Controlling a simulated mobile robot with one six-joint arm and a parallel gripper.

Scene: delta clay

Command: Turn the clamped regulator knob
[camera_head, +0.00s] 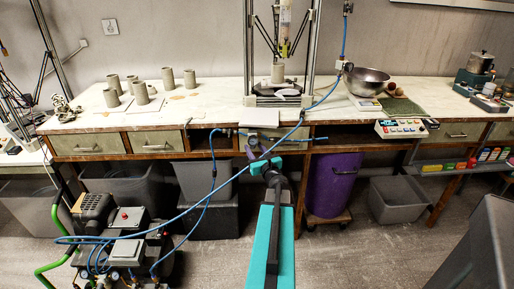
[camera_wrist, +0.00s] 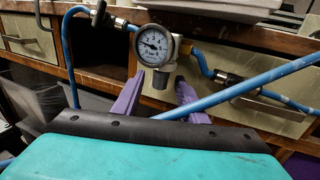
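In the wrist view, a round white pressure gauge (camera_wrist: 152,45) sits on the regulator at the front edge of the workbench. My gripper (camera_wrist: 157,88) has two purple fingers, spread apart, one at the left and one at the right of the knob in the picture. I cannot tell whether either finger touches it. In the head view, my gripper (camera_head: 260,153) is at the bench front, and the regulator (camera_head: 254,141) shows small just above it.
Blue air hoses (camera_wrist: 283,73) run to both sides of the regulator, and one crosses over my gripper. The workbench (camera_head: 215,93) carries clay cylinders (camera_head: 167,78), a delta printer (camera_head: 278,95) and a metal bowl (camera_head: 367,79). A compressor (camera_head: 125,222) stands at lower left, a purple bin (camera_head: 330,185) under the bench.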

